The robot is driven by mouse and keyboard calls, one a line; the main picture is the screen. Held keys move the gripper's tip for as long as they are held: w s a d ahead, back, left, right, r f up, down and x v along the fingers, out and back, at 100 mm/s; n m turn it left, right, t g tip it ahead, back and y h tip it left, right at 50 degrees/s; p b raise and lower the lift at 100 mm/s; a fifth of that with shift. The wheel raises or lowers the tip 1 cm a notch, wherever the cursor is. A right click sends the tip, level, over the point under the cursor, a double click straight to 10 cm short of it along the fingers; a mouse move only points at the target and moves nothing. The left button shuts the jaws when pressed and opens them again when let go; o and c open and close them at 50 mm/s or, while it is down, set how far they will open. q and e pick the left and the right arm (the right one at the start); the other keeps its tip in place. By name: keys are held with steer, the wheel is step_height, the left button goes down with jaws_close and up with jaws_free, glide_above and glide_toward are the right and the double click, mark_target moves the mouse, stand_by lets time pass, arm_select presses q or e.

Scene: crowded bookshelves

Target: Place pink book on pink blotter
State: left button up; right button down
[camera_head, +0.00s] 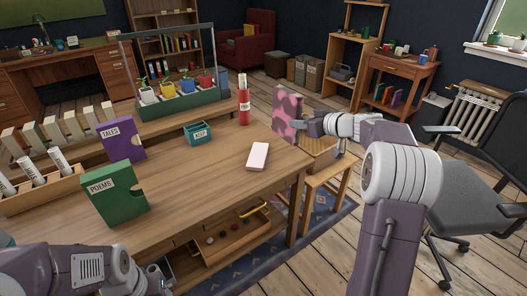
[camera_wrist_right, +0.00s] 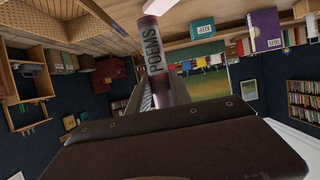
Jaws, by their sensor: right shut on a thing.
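The pink book (camera_head: 287,112) has a patterned cover and is held upright beyond the table's right end. My right gripper (camera_head: 304,127) is shut on it. In the right wrist view the book's dark pink spine (camera_wrist_right: 154,55), lettered POEMS, stands between the fingers of my right gripper (camera_wrist_right: 163,96). A pale pink flat rectangular thing (camera_head: 258,156), perhaps the blotter, lies on the table near its right edge, apart from the book. My left arm comes in at the bottom left; its fingers are not visible.
The wooden table (camera_head: 215,165) has free room around its middle. On it stand a green POEMS box (camera_head: 117,205), a purple TALES box (camera_head: 121,143), a small teal box (camera_head: 198,133), a red cylinder (camera_head: 244,105) and a planter (camera_head: 180,101). A wooden stool (camera_head: 326,178) stands at the right.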

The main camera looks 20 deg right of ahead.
steer(key=w+a+f+b, duration=0.2)
steer(key=w+a+f, duration=0.5)
steer(key=f, duration=0.3)
steer(key=shift+a+f+b, duration=0.3)
steer(key=shift+a, duration=0.55)
steer(key=shift+w, duration=0.1)
steer(key=shift+f, duration=0.15)
steer(key=c, duration=1.2)
jaws_free()
steer(key=shift+o, duration=0.2)
